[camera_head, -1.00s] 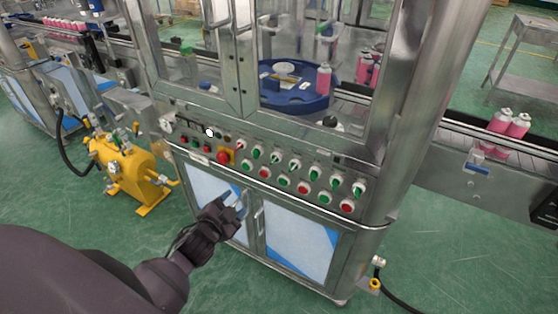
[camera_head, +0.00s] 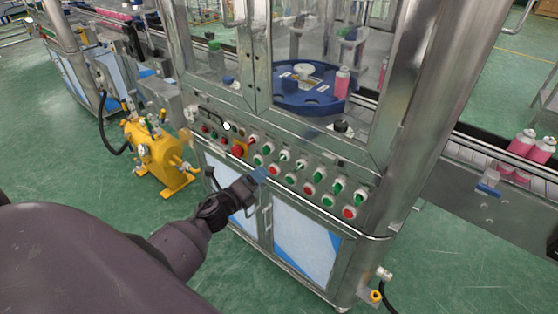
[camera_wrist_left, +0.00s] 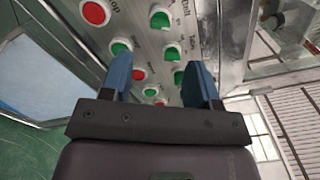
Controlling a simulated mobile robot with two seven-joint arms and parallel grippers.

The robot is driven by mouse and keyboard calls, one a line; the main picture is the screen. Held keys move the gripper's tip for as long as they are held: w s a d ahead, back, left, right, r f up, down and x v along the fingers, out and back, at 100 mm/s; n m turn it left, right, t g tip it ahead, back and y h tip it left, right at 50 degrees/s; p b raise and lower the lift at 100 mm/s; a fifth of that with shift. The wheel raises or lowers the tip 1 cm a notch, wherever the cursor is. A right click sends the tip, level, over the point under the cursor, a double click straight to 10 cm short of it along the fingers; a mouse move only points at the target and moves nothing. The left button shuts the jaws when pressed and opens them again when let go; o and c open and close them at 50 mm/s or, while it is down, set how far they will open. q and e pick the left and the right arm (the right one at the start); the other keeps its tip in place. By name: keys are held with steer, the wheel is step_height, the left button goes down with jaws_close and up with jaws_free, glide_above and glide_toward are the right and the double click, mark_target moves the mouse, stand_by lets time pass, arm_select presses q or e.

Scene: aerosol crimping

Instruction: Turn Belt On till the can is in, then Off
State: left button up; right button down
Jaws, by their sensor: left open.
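The control panel (camera_head: 300,178) on the machine front carries several green and red buttons and switch knobs. The wrist view shows a green knob (camera_wrist_left: 160,17) whose label may read "Belt", but it is blurred; its setting is unclear. My left gripper (camera_head: 258,175) is at the panel's left part, just in front of and below the controls. Its blue fingers (camera_wrist_left: 159,75) are apart and empty, with panel buttons visible between them. A pink can (camera_head: 342,83) stands upright at the right side of the blue turntable (camera_head: 300,97). My right gripper is not in view.
Two pink cans (camera_head: 522,142) stand on the conveyor (camera_head: 465,145) at the right. A yellow pump unit (camera_head: 157,155) stands on the floor at the left. A metal frame post (camera_head: 425,90) and glass doors enclose the turntable. Cabinet doors (camera_head: 305,240) are below the panel.

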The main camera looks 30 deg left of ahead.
mark_target(279, 160)
arm_select(q)
steer(key=w, duration=0.8)
steer(key=shift+d, duration=0.4)
steer(key=shift+w, duration=0.9)
steer(key=c, duration=0.9)
